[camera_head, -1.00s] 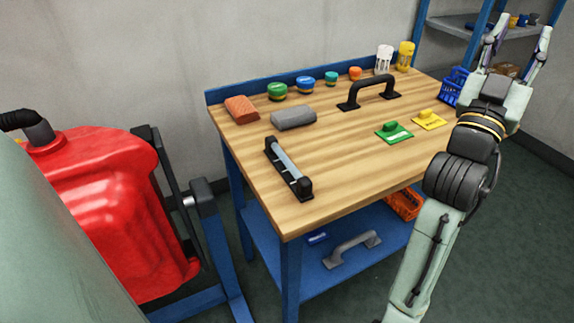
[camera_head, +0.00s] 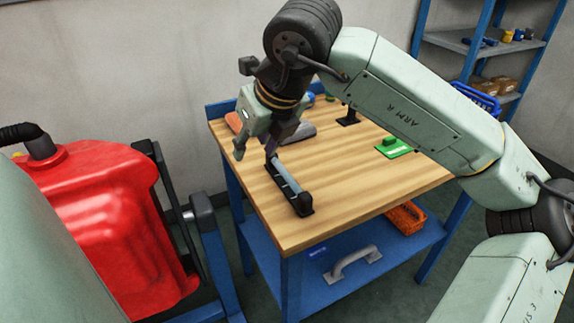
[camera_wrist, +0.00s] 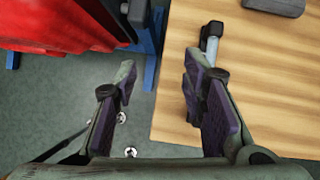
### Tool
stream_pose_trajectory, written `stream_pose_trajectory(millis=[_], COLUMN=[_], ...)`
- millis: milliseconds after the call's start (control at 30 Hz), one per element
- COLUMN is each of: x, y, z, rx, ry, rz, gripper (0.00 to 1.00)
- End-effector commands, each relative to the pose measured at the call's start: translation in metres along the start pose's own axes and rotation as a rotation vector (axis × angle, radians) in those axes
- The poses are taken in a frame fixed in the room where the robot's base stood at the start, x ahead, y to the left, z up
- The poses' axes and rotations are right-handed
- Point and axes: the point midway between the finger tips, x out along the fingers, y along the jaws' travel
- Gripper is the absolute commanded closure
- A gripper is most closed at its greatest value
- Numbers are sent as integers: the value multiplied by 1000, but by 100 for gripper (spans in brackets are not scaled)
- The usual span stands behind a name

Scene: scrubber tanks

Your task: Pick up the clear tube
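The clear tube (camera_head: 284,176) lies in a black holder (camera_head: 304,206) near the left edge of the wooden workbench. It also shows in the wrist view (camera_wrist: 210,46), mostly hidden behind my right-hand finger. My gripper (camera_head: 255,152) is open and empty, pointing down over the bench's left edge by the far end of the holder. In the wrist view my gripper (camera_wrist: 160,88) has its fingers wide apart, with floor and the bench edge between them. The tube is not between the fingers. I cannot tell whether the right-hand finger touches the holder.
A grey block (camera_wrist: 275,6) and a green-handled pad (camera_head: 394,147) are on the bench (camera_head: 350,180). My arm hides much of the bench's back and right. A large red tank (camera_head: 105,215) stands to the left. A lower blue shelf holds a grey handle (camera_head: 353,262) and an orange basket (camera_head: 405,216).

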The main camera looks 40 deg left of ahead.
Motion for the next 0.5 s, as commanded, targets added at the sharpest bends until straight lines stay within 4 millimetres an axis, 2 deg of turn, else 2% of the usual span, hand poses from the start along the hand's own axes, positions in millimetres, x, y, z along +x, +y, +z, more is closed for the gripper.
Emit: stream_pose_trajectory(millis=[33, 100, 200, 500], x=[0, -2, -1, 39], y=[-17, -36, -50, -63], z=[-7, -16, -23, -31], rx=[11, 28, 42, 44], ry=[49, 99, 137, 145], rz=[-93, -187, -253, -264], gripper=[62, 62, 62, 62])
